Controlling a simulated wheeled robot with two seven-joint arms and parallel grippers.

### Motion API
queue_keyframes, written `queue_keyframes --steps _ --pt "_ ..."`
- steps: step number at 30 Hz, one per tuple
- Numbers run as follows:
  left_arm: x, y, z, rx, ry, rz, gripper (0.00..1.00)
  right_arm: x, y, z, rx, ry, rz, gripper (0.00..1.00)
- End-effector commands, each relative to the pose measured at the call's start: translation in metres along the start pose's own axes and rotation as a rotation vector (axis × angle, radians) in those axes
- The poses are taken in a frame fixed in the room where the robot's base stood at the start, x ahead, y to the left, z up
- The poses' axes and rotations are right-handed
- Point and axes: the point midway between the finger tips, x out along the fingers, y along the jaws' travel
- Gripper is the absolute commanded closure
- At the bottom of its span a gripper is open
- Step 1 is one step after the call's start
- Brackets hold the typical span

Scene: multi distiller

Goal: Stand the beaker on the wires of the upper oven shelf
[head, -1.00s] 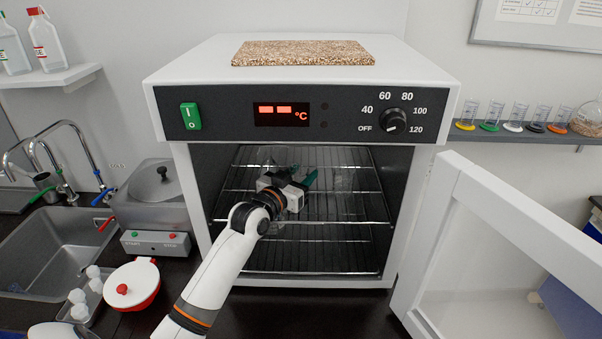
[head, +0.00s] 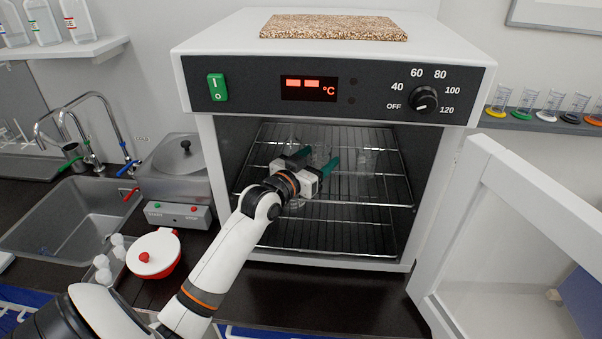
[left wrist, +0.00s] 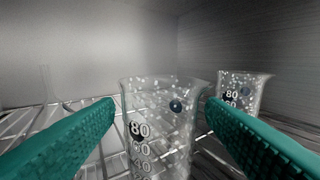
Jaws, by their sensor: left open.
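My left gripper (head: 322,156) reaches into the oven (head: 195,160) over the wires of the upper oven shelf (head: 385,188). Its green fingers are open. In the left wrist view, the clear beaker (left wrist: 160,125), with white 80, 60 and 40 marks, is upright between the fingers (left wrist: 160,104). There is a visible gap by the left finger; contact at the right finger is unclear. The beaker's base is below the picture, so its contact with the wires is hidden. In the head view the beaker is faint and partly covered by the gripper. My right gripper is not in view.
A second marked beaker (left wrist: 245,88) stands behind the right finger, and a thin glass vessel (left wrist: 45,88) stands far left. The oven door (head: 540,220) is wide open at the right. A lower wire shelf (head: 330,238) lies beneath.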

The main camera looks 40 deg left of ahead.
Motion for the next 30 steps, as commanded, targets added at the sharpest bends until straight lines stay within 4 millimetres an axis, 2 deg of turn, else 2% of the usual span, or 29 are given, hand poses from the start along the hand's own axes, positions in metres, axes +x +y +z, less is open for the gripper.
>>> queue_keyframes --steps 1,6,12,18,30 --pt "-0.013 0.000 -0.004 0.002 0.001 0.000 0.35 0.006 -0.001 0.000 0.000 -0.001 -0.001 1.00" --pt "-0.050 0.000 -0.004 0.000 0.002 0.000 0.35 0.015 -0.002 0.000 0.000 -0.002 -0.002 1.00" --pt "-0.080 0.000 -0.002 0.000 0.001 0.000 0.35 0.021 -0.002 0.000 0.000 -0.003 -0.002 1.00" --pt "-0.089 0.000 -0.001 0.000 0.001 -0.001 0.35 0.022 -0.002 0.000 0.000 -0.003 -0.002 1.00" --pt "-0.089 0.000 0.000 -0.001 0.000 0.000 0.35 0.022 -0.001 0.000 -0.001 -0.003 -0.002 1.00"
